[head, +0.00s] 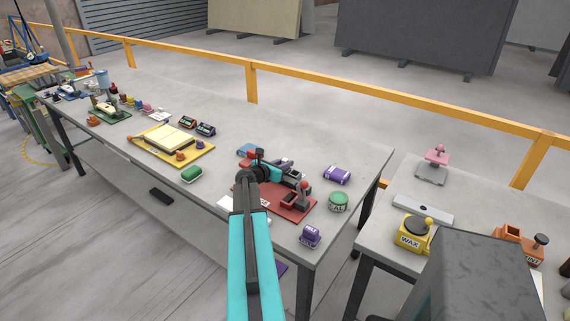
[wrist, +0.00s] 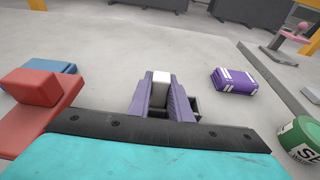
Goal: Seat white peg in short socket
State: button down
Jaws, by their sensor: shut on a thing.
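My gripper (wrist: 161,85) has purple fingers and is shut on the white peg (wrist: 161,77), whose pale top shows between the fingertips in the wrist view. The peg's lower end is hidden. In the head view my gripper (head: 286,163) is over the far side of a red board (head: 273,204). A dark, open-topped block (wrist: 195,103) shows just right of the fingers in the wrist view; I cannot tell whether it is the short socket or whether the peg touches it.
A red block (wrist: 38,105) and a blue block (wrist: 48,67) lie left of the fingers. A purple striped box (head: 337,175) and a green tin (head: 338,201) stand right of the board. A grey-and-red fixture (head: 298,194) rises from the board. Bare slab lies beyond.

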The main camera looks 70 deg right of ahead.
jog(key=shift+f, duration=0.1)
jog(key=c, duration=1.6)
grip_release()
jog(key=shift+b+v, duration=1.45)
jog(key=shift+v, duration=4.6)
jog(key=shift+s, duration=0.1)
